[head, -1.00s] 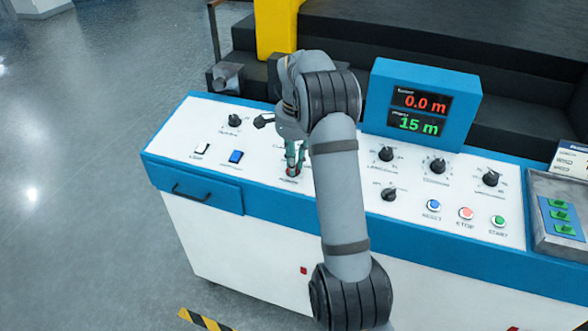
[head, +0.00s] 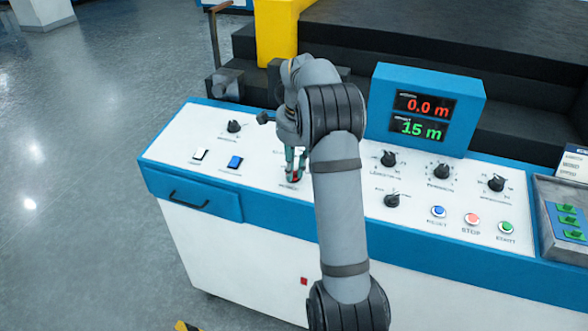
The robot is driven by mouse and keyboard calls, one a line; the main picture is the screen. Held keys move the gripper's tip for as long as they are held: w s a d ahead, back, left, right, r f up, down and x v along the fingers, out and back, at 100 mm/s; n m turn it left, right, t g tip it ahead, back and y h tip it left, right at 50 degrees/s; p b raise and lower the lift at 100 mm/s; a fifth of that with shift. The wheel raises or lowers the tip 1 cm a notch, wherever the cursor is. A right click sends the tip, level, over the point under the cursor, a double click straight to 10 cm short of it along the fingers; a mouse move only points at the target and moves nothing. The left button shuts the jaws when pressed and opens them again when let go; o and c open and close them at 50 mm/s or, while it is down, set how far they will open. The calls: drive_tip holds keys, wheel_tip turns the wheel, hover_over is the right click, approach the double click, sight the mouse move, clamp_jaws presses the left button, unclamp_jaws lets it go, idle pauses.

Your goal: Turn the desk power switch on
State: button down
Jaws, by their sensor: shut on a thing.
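The desk (head: 262,205) has a white sloped control panel with a blue edge. My gripper (head: 293,175) points down at the panel, left of the display box. It is shut on a small part with some red showing, which I take to be the power switch (head: 296,179). My fingers and arm hide most of it, so its position, on or off, cannot be made out. A printed label sits just in front of it, too blurred to read.
The display box (head: 465,118) reads 0.0 m in red and 15 m in green. Several black knobs, a white switch (head: 200,154) and a blue switch (head: 234,162) are on the panel. Blue, red and green buttons sit at right, beside a grey tray (head: 548,239).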

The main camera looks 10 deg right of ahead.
drive_tip(key=c, duration=1.7)
unclamp_jaws()
drive_tip(key=r, duration=0.4)
drive_tip(key=s+r, duration=0.1)
drive_tip(key=r, duration=0.7)
drive_tip(key=shift+s+d, duration=0.15)
drive_tip(key=shift+s, duration=0.1)
drive_tip(key=shift+f, duration=0.15)
drive_tip(key=f, duration=0.4)
drive_tip(key=w+f, duration=0.1)
drive_tip(key=f, duration=0.6)
drive_tip(key=shift+w+f, duration=0.25)
drive_tip(key=shift+f, duration=0.1)
drive_tip(key=shift+r, duration=0.1)
